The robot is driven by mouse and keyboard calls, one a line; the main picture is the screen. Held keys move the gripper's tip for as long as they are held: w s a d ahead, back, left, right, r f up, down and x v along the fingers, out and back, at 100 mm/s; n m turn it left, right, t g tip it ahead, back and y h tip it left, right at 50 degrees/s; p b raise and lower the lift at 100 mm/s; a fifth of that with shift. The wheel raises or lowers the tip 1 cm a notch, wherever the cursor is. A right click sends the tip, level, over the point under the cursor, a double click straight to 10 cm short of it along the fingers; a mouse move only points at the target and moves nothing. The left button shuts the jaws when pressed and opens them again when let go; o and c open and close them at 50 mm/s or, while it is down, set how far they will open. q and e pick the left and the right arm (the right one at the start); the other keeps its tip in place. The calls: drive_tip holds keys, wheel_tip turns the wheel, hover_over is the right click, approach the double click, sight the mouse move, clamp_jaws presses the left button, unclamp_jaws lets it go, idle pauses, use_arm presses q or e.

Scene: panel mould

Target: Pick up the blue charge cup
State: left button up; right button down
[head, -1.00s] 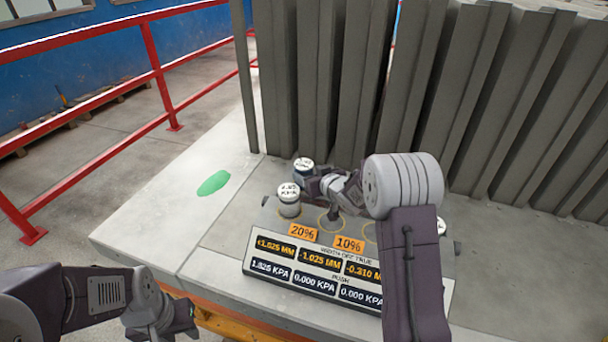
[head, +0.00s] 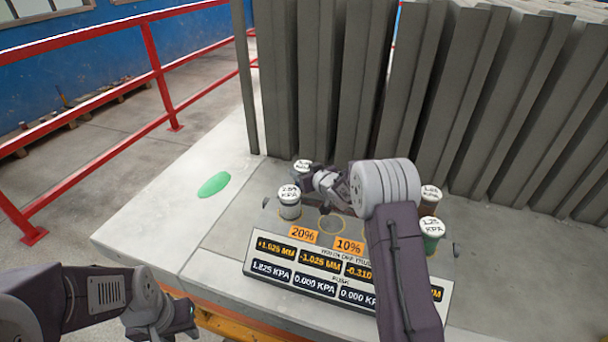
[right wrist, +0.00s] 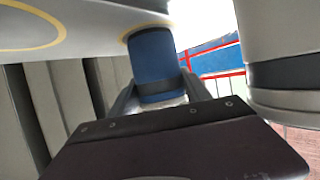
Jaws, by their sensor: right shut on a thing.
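The blue charge cup (right wrist: 153,62) is large in the right wrist view, between the two fingers of my right gripper (right wrist: 160,95). The gripper is shut on it. In the head view my right gripper (head: 312,180) reaches to the cup at the back left of the cup group, and only the cup's white lid (head: 302,165) shows clearly; its body is mostly hidden. I cannot tell whether it touches the slab. My left gripper (head: 172,322) hangs low at the left, apart from the cups, and its jaw state is unclear.
A white-grey cup (head: 289,203) stands close in front of my right gripper. A brown cup (head: 430,199) and a green cup (head: 432,235) stand right of my arm. A readout panel (head: 290,281) lies in front. Tall grey fins (head: 330,80) rise behind.

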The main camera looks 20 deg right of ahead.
wheel_tip(320, 180, up, 5)
drive_tip(key=shift+d+f+p, duration=0.1)
drive_tip(key=shift+p, duration=0.25)
drive_tip(key=s+d+r+p, duration=0.3)
drive_tip(key=s+d+r, duration=0.2)
drive_tip(key=d, duration=0.5)
drive_tip(key=shift+d+r, duration=0.2)
drive_tip(key=shift+r, duration=0.45)
